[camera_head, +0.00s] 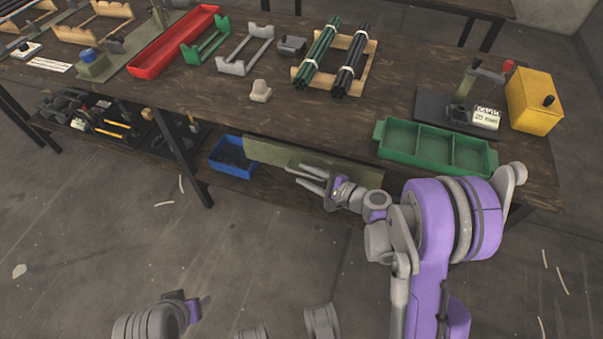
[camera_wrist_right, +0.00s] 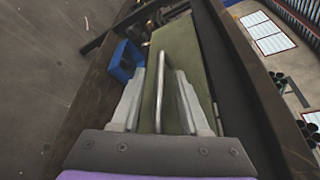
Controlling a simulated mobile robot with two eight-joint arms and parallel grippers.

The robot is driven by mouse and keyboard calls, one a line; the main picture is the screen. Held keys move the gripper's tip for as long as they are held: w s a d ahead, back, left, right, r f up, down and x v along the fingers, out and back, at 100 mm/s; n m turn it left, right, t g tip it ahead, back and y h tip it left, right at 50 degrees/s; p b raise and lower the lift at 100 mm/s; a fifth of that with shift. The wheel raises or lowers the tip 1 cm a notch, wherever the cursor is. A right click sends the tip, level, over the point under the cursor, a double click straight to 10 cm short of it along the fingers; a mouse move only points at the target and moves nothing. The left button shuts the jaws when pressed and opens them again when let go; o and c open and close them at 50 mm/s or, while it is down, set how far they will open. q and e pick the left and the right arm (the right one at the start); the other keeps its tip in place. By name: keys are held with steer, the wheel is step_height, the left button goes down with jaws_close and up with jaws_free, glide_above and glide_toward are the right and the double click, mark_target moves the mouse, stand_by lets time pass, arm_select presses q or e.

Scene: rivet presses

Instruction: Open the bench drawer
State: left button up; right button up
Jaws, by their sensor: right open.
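The bench drawer has an olive-green front (camera_head: 270,155) below the front edge of the wooden bench, and its front also fills the middle of the wrist view (camera_wrist_right: 178,50). The drawer looks shut. A pale metal bar handle (camera_wrist_right: 162,88) stands on that front. My right gripper (camera_head: 299,176) is open in front of the drawer. In the wrist view, the handle lies between the two fingers of my right gripper (camera_wrist_right: 160,95), with a gap on either side. I cannot tell how deep the fingers reach around it.
A blue bin (camera_head: 232,157) sits on the lower shelf left of the drawer. A green three-part tray (camera_head: 436,133) stands on the bench top near its front edge. A yellow box (camera_head: 533,101) stands at the right. The floor before the bench is mostly clear.

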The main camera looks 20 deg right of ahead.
steer(key=shift+x, duration=0.85)
jaws_close()
stand_by(0.8)
